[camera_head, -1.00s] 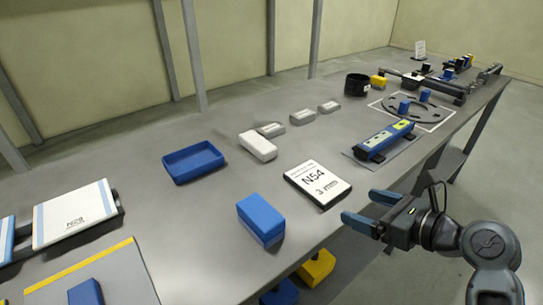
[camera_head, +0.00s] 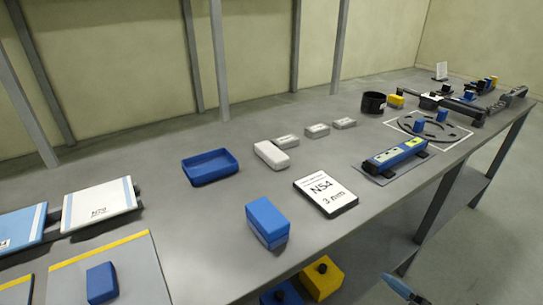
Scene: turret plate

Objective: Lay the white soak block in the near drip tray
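A white block (camera_head: 271,155), which looks like the soak block, lies flat on the grey bench, just right of a shallow blue tray (camera_head: 192,180). The tray is the only open one I can make out, and it looks empty. The block and the tray are apart. My gripper (camera_head: 405,289) shows only in part at the bottom edge, beyond the bench's front edge and well away from the block. One blue finger is visible; the rest is cut off, so its opening is hidden.
Smaller pale blocks (camera_head: 317,130) lie behind the white block. A label plate marked N54 (camera_head: 325,193) and a blue block (camera_head: 267,222) are in front of it. A blue-and-yellow device (camera_head: 396,156) sits to the right. Bare bench surrounds the tray.

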